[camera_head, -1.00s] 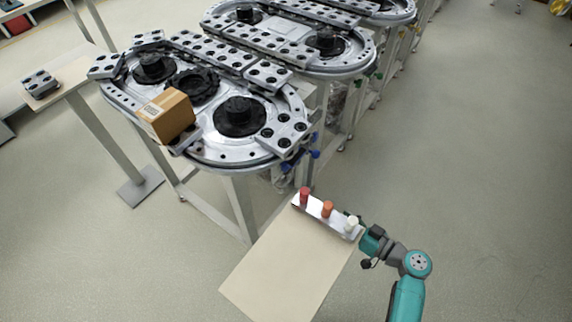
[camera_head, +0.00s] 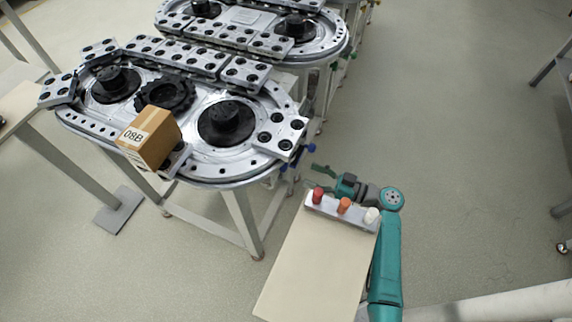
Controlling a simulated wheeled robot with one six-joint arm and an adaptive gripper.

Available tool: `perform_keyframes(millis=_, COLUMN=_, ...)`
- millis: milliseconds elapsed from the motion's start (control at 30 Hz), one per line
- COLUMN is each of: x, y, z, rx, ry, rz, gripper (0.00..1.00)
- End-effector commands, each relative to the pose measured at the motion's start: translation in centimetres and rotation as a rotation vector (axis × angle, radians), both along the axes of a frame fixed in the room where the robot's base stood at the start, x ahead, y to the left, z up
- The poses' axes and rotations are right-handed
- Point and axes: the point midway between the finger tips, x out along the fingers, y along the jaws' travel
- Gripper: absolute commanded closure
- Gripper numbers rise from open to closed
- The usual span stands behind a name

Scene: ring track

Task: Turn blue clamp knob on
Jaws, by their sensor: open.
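A small blue clamp knob (camera_head: 311,148) sticks out from under the right rim of the near ring track (camera_head: 222,180). A second blue spot lower under the rim is too small to make out. My gripper (camera_head: 315,175) is open and empty, with its fingers pointing left toward the track's right edge. It is a little below and right of the knob in the picture, and appears apart from it. The knob's turned position is too small to tell.
A cardboard box (camera_head: 149,137) sits on the track's near edge. A beige board (camera_head: 317,262) with a rack (camera_head: 329,205) of red, orange and white cylinders lies in front, beside my arm. Track legs stand below the rim. The floor at right is largely clear.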

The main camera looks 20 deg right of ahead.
Motion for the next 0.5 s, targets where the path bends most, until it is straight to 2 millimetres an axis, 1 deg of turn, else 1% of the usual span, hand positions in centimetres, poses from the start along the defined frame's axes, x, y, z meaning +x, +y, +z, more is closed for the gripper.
perform_keyframes(millis=33, x=0.7, y=0.8, z=0.0, rx=-0.001, ry=-0.001, rz=0.005, gripper=0.34)
perform_keyframes(millis=100, x=1.5, y=1.6, z=0.0, rx=0.0, ry=0.0, rz=0.005, gripper=0.34)
perform_keyframes(millis=300, x=3.8, y=3.9, z=0.0, rx=0.0, ry=0.0, rz=0.004, gripper=0.34)
perform_keyframes(millis=500, x=5.3, y=5.3, z=0.0, rx=0.0, ry=0.001, rz=0.002, gripper=0.34)
